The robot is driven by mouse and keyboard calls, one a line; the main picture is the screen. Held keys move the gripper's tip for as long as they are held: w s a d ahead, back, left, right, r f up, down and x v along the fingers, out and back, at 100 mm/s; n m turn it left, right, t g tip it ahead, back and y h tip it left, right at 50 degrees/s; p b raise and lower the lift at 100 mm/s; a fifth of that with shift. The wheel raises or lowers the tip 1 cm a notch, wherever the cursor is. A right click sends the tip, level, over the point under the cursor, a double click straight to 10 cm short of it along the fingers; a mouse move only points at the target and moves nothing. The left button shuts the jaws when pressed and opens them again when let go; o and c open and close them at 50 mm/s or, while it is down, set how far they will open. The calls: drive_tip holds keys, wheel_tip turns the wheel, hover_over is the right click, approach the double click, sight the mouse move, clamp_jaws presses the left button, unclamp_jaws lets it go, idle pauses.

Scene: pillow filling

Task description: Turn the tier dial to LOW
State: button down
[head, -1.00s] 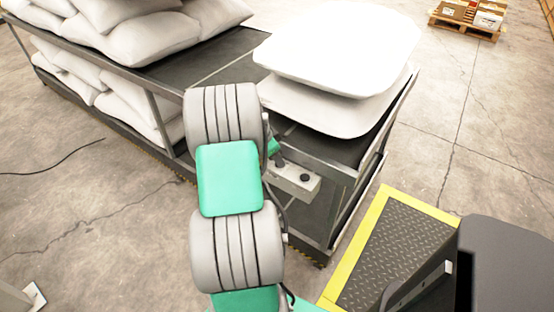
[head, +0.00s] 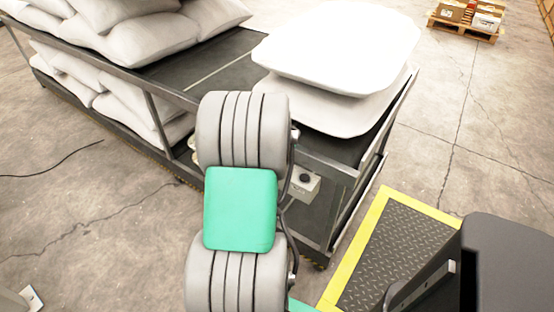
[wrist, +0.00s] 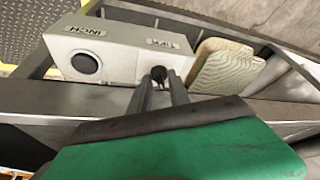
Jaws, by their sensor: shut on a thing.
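A pale grey control box (head: 306,184) is mounted on the side of the dark bench frame; my arm covers its left part in the head view. The wrist view shows the box (wrist: 115,58) upside down, with a round black INCH button (wrist: 85,64) and a second label above the small dark tier dial (wrist: 160,73). My gripper (wrist: 160,82) has its two narrow fingers closed around this dial. The fingers hide much of it, so its pointer setting cannot be read. In the head view my gripper is hidden behind my arm.
The bench (head: 337,148) carries large white pillows (head: 340,45), with stacked white pillows (head: 120,35) at left. A yellow-edged dark floor plate (head: 395,245) lies at right. A pale striped pad (wrist: 222,66) is beside the box in the wrist view.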

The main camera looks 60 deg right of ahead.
drive_tip(key=shift+n+t, duration=0.5)
drive_tip(key=shift+n, duration=0.8)
drive_tip(key=shift+s+y, duration=0.1)
drive_tip(key=shift+y, duration=0.2)
drive_tip(key=c, duration=1.3)
unclamp_jaws()
drive_tip(key=shift+o, duration=0.2)
drive_tip(key=v, duration=0.7)
drive_tip(key=shift+r, duration=0.35)
drive_tip(key=shift+a, duration=0.1)
